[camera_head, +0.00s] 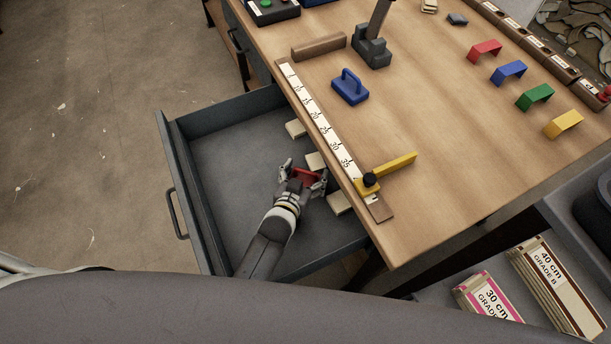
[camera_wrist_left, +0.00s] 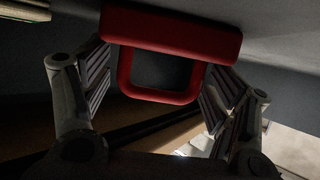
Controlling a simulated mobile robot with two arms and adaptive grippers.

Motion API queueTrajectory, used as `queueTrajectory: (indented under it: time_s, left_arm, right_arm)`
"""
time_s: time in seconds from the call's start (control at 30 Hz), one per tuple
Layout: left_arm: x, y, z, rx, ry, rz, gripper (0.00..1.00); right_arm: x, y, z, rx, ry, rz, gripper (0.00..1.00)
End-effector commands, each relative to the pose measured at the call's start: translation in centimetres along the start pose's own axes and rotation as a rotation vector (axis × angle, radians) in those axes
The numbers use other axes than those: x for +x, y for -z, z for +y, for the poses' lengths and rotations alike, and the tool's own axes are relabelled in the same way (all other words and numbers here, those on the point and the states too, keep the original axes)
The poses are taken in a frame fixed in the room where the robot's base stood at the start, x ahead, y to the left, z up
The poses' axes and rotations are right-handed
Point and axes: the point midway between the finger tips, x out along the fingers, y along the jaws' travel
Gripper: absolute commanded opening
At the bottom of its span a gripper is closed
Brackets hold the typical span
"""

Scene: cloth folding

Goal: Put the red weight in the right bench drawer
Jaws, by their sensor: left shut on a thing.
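The red weight (camera_head: 305,176) is in my left gripper (camera_head: 303,180), which is inside the open bench drawer (camera_head: 225,165) in the head view. In the left wrist view the red weight (camera_wrist_left: 170,35) shows a flat block with a loop handle. The left fingers (camera_wrist_left: 158,85) are on both sides of the handle and shut on it. I cannot tell whether the weight touches the drawer floor. My right gripper is not in view.
Several pale blocks (camera_head: 296,129) lie along the drawer's bench side. The rest of its floor is bare. Above stands the wooden bench top (camera_head: 450,140) with a ruler (camera_head: 318,120), a blue weight (camera_head: 350,88) and coloured brackets (camera_head: 534,96). Another drawer (camera_head: 262,70) is closed.

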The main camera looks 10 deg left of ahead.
Motion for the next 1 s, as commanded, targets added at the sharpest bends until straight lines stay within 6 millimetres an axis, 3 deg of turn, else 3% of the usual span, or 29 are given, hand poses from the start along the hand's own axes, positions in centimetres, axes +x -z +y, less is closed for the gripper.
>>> queueTrajectory:
  time_s: [0.33,0.37,0.5,1.0]
  left_arm:
    - [0.18,0.25,0.04,-0.001,-0.001,0.011,0.21]
    - [0.09,-0.13,0.02,-0.001,0.000,0.001,0.82]
    - [0.07,-0.11,0.01,-0.001,0.000,0.001,1.00]
    - [-0.60,0.04,0.01,0.000,0.000,-0.002,1.00]
  right_arm:
    - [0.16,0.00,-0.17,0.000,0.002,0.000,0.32]
    - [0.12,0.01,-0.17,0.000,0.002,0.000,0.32]
    - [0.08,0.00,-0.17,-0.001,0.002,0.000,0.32]
    - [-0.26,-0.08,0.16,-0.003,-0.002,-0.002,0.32]
